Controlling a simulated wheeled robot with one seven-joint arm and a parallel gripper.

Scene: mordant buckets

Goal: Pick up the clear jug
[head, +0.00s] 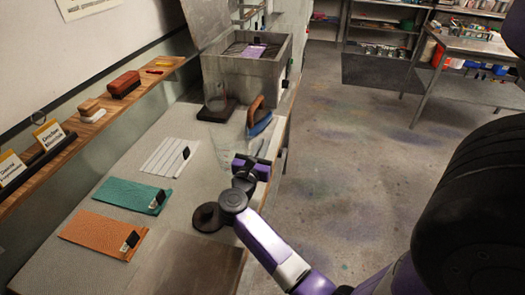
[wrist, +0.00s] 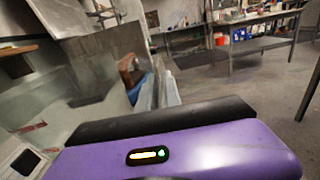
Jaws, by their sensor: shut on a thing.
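The clear jug (head: 222,148) is very hard to make out in the head view, as a faint see-through shape over the grey worktop. In the wrist view the jug (wrist: 45,105) fills the left side as a glassy surface with small red marks. My gripper (head: 257,155) is at the worktop's right edge, just right of the jug. In the wrist view its fingers (wrist: 158,92) are close together and shut on the jug. Where exactly they grip it, and whether its base touches the worktop, I cannot tell.
A blue tool with a wooden handle (head: 260,117) stands just beyond my gripper. A grey basin (head: 240,75) is at the worktop's far end. Open floor (head: 350,180) is on the right.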

